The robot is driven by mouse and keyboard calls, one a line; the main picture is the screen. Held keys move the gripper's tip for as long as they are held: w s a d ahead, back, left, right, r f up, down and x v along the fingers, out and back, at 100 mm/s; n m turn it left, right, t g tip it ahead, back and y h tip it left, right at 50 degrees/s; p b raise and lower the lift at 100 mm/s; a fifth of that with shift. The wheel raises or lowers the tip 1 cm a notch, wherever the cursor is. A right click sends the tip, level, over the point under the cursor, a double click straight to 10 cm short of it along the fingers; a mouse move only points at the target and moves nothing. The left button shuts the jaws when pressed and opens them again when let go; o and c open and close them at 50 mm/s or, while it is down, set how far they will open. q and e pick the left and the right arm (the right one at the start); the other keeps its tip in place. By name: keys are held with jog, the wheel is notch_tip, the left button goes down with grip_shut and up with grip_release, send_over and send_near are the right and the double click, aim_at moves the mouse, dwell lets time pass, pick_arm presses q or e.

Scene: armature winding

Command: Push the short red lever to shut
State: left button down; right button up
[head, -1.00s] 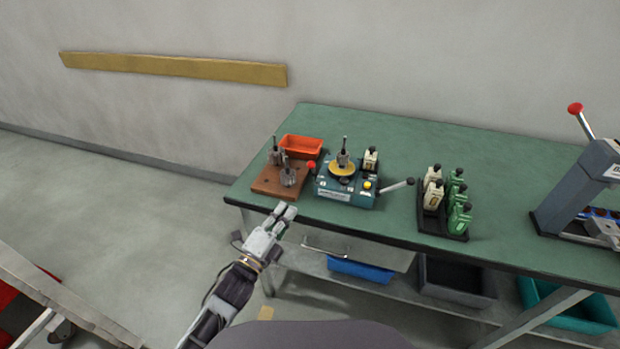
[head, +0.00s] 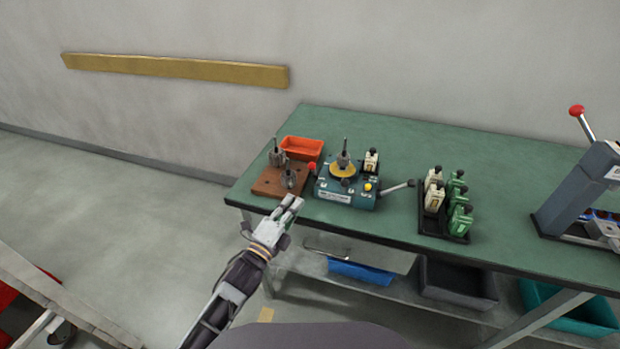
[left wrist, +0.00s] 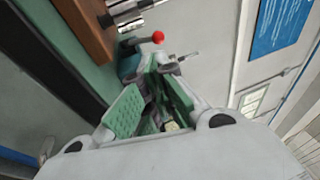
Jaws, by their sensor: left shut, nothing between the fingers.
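The short red lever (head: 312,167) stands at the left side of the teal winding machine (head: 345,190) on the green table. Its red knob (left wrist: 158,37) also shows in the left wrist view, beyond my fingertips and apart from them. My left gripper (head: 291,202) is at the table's front edge, below and to the left of the machine. It is shut and holds nothing. In the left wrist view its green-padded fingers (left wrist: 160,85) point towards the lever. The machine carries a yellow disc (head: 342,170) with an upright armature. My right gripper is not in view.
A brown block (head: 268,187) with armatures and an orange bin (head: 301,148) are left of the machine. A rack (head: 445,228) of white and green spools and a grey press (head: 580,190) stand farther right.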

aim_at(314, 170)
pick_arm(q)
jog(key=shift+x, duration=4.95)
jog(key=shift+w+d+r, duration=0.15)
jog(key=shift+w+d, duration=0.05)
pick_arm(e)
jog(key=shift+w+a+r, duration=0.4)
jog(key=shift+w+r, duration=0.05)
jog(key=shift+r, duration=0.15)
pick_arm(q)
jog(key=shift+w+r, duration=0.1)
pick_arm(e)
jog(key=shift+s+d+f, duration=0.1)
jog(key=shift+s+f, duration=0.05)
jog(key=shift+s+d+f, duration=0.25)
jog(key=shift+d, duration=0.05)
pick_arm(q)
jog(key=shift+r, duration=0.1)
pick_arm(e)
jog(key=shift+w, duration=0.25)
